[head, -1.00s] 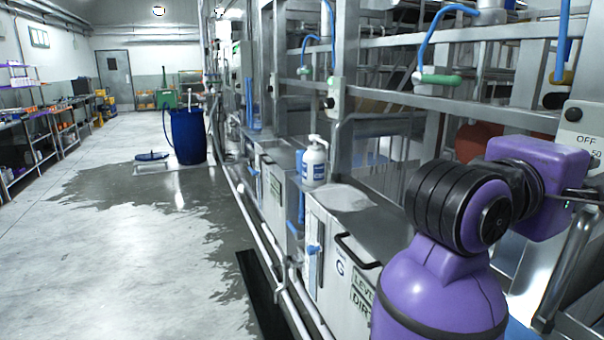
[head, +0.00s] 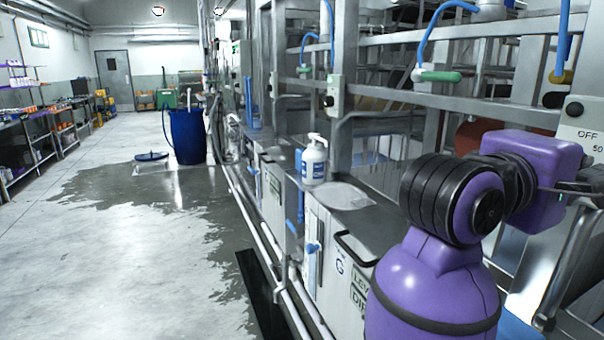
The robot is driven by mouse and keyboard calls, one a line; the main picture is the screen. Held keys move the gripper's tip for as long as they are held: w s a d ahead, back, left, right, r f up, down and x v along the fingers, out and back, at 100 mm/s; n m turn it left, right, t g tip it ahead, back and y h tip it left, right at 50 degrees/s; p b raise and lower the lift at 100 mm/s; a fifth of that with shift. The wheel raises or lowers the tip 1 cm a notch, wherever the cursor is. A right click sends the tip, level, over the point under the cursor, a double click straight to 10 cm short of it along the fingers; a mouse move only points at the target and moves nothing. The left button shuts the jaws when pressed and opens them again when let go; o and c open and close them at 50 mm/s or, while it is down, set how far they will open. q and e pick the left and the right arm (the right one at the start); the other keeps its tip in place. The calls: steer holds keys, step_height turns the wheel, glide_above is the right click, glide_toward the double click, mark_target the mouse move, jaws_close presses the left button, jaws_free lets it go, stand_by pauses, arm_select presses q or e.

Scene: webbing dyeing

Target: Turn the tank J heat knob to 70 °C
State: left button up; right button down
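A pale control box (head: 578,133) is cut by the right edge, with a black round knob (head: 574,109) on top and "OFF" and "50" printed below. No tank letter shows on it, so I cannot tell if it is tank J's. A second box with a black knob (head: 328,102) is on a post further back; its marks are too small to read. My purple arm rises at the lower right, its wrist below and left of the near box. The arm's end runs towards the right edge; no fingertips are identifiable. My other gripper is out of view.
Metal rails and blue hoses (head: 430,30) line the right. A blue drum (head: 188,135) stands further back. The floor at left is open, with a wet patch.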

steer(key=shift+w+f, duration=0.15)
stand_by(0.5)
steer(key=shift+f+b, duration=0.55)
steer(key=shift+b, duration=0.1)
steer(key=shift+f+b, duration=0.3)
steer(key=shift+b, duration=0.2)
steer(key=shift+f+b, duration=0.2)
steer(key=shift+b, duration=0.1)
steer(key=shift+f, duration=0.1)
